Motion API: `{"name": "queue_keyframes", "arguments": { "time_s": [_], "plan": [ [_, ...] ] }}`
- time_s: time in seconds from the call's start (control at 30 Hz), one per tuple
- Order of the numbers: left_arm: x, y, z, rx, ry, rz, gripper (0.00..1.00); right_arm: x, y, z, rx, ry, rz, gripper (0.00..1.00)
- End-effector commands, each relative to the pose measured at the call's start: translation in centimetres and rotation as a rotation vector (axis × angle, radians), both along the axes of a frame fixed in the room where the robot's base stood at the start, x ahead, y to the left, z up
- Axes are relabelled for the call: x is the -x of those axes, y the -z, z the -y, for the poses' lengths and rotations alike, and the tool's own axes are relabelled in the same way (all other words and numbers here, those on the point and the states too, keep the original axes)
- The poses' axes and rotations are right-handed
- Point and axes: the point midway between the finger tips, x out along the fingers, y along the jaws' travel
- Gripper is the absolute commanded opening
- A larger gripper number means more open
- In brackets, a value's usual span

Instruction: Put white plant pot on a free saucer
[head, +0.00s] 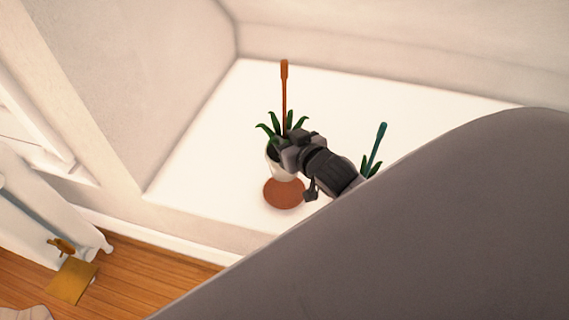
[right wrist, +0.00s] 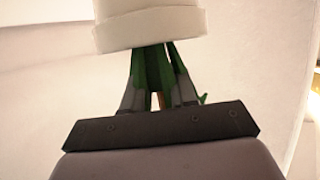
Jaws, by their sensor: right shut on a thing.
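The white plant pot (head: 279,168) holds a green plant with a tall orange stake (head: 284,85). My right gripper (head: 290,148) is shut on it, with its fingers around the green stems just at the rim. In the right wrist view the pot (right wrist: 150,27) is at the top, with green leaves (right wrist: 153,75) between the fingers (right wrist: 157,88). A round terracotta saucer (head: 284,194) lies on the white ledge. The pot's base overlaps the saucer's far part in the head view; I cannot tell whether they touch. My left gripper is not in view.
A second plant with a teal stake (head: 376,148) stands to the right, its lower part hidden by my grey arm. The white ledge (head: 210,150) is bare on the left and behind. Walls close it in at the back and left; wooden floor (head: 150,268) lies below its front edge.

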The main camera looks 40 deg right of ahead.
Motion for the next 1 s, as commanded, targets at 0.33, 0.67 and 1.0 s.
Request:
{"name": "queue_keyframes", "arguments": {
  "time_s": [0.33, 0.67, 1.0],
  "plan": [
    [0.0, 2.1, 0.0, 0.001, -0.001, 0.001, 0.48, -0.1, 5.4, -0.1, -0.001, -0.002, 0.009, 0.0],
    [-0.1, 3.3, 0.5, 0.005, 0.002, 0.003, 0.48, -0.1, 9.1, 0.0, -0.001, -0.001, 0.006, 0.0],
    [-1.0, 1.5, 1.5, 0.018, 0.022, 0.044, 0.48, -0.1, 9.7, 0.0, 0.0, -0.002, 0.009, 0.0]
  ]
}}
